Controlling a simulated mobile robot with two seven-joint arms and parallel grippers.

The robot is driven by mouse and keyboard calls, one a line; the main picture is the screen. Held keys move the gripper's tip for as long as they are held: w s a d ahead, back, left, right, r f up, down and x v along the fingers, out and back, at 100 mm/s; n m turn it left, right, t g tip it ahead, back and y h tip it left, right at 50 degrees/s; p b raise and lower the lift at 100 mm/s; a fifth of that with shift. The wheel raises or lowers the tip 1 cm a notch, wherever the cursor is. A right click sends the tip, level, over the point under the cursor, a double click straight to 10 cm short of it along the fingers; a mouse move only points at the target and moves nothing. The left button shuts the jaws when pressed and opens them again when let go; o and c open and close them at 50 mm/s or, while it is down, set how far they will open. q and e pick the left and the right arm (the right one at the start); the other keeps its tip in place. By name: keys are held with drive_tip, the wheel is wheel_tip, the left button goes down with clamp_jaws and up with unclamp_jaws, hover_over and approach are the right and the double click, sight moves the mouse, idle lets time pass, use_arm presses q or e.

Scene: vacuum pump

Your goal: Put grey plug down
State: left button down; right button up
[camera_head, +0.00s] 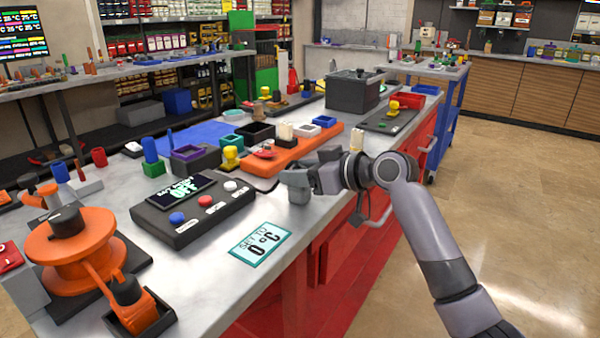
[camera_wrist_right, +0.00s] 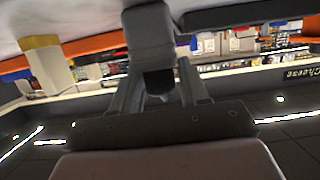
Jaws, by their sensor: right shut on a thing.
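My right gripper (camera_head: 298,180) is over the front edge area of the grey workbench, just right of the black control box and in front of the orange tray. It is shut on the grey plug (camera_wrist_right: 150,35). In the right wrist view the plug's wide grey body lies beyond the fingers, and a dark stem sits between them. In the head view the plug is hard to tell from the grey gripper parts. I cannot tell whether the plug touches the bench. My left gripper is not in view.
The black control box (camera_head: 190,208) shows OFF. The orange tray (camera_head: 262,165) holds several plugs and small bins. An orange pump part (camera_head: 75,255) stands at left. Bare bench lies between the box and card.

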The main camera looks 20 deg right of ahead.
drive_tip(key=shift+f, duration=0.1)
drive_tip(key=o, duration=1.1)
